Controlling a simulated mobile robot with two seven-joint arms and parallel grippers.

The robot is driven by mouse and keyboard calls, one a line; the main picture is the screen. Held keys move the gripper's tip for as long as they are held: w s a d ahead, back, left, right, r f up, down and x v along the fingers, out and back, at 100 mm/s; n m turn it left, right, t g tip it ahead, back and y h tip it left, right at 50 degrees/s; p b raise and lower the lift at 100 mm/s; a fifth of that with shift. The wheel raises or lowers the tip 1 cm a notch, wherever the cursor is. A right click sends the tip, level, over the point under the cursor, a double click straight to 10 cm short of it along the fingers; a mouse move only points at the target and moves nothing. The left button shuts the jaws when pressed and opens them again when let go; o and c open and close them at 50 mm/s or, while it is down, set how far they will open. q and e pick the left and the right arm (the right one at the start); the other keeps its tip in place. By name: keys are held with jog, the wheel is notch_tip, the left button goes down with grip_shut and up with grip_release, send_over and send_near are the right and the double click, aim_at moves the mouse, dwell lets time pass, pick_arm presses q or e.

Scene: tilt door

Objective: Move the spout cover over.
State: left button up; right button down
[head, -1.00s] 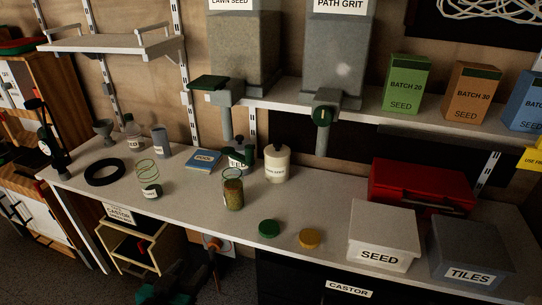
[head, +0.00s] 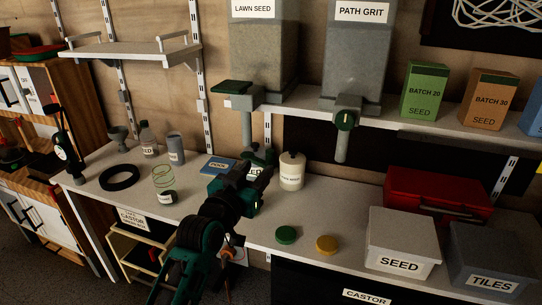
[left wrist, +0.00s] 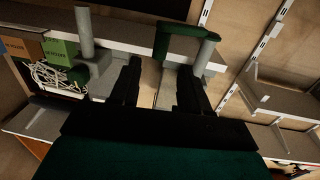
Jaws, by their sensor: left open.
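The lawn seed hopper (head: 262,45) has a grey spout (head: 246,122) with a flat green cover (head: 232,87) that sticks out to the left near its top. In the left wrist view the green cover (left wrist: 188,42) shows beyond the fingers, beside the spout pipe. My left gripper (head: 252,177) is over the bench, below and in front of this spout. Its two dark fingers (left wrist: 158,85) are apart, with nothing between them. The path grit hopper (head: 356,65) has a round green knob (head: 346,120) on its spout. My right gripper is not in view.
A white jar (head: 291,172) stands right of my left gripper. Green (head: 286,235) and yellow (head: 327,245) lids lie on the bench front. A shelf (head: 300,105) runs behind.

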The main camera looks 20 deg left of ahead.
aim_at(268, 157)
pick_arm(q)
jog(key=w, duration=0.5)
jog(key=w+d, duration=0.1)
jog(key=w, duration=0.2)
jog(key=shift+c, duration=0.2)
grip_shut()
dwell(0.4)
